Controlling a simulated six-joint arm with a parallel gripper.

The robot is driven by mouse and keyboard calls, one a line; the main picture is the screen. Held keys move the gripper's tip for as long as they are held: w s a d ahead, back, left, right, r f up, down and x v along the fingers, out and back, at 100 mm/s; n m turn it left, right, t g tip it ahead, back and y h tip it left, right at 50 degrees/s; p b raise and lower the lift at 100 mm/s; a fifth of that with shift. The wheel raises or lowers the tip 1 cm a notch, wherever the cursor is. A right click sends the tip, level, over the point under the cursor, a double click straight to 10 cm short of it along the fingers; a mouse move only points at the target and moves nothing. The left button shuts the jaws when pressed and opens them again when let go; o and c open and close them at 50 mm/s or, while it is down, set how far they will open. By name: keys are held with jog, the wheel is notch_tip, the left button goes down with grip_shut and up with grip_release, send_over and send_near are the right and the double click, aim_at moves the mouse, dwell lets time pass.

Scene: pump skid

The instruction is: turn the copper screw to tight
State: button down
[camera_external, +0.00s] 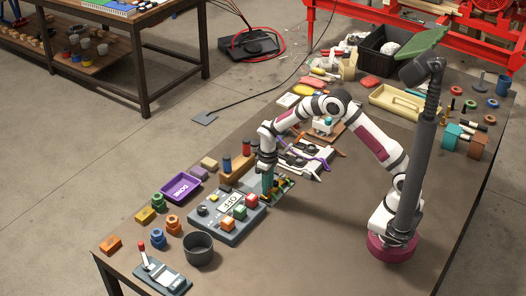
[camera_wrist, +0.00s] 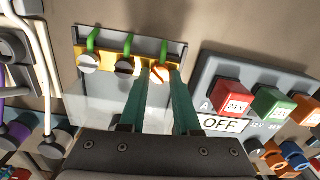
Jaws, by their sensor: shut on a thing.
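The copper screw (camera_wrist: 158,73) is an orange slotted head on the yellow terminal strip (camera_wrist: 107,60) in the wrist view. It is the right one of three screws there. A pale silver screw (camera_wrist: 88,63) is at the left and a darker grey screw (camera_wrist: 123,66) in the middle. My gripper (camera_wrist: 160,80) has its teal fingertips shut on the copper screw, one on each side, covering part of its edges. In the external view my gripper (camera_external: 267,190) points down at the small board, and the screw is hard to make out there.
Close on the right in the wrist view is a grey switch box with an OFF label (camera_wrist: 221,124) and red (camera_wrist: 233,97), green (camera_wrist: 272,103) and orange blocks. Green wires (camera_wrist: 128,44) rise behind the screws. A purple tray (camera_external: 181,187) and a dark pot (camera_external: 198,249) stand farther off.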

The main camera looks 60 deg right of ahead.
jog(key=m, duration=0.4)
jog(key=shift+m, duration=2.5)
jog(key=c, duration=0.6)
grip_release()
notch_tip(320, 180, up, 16)
jog(key=shift+f, duration=0.1)
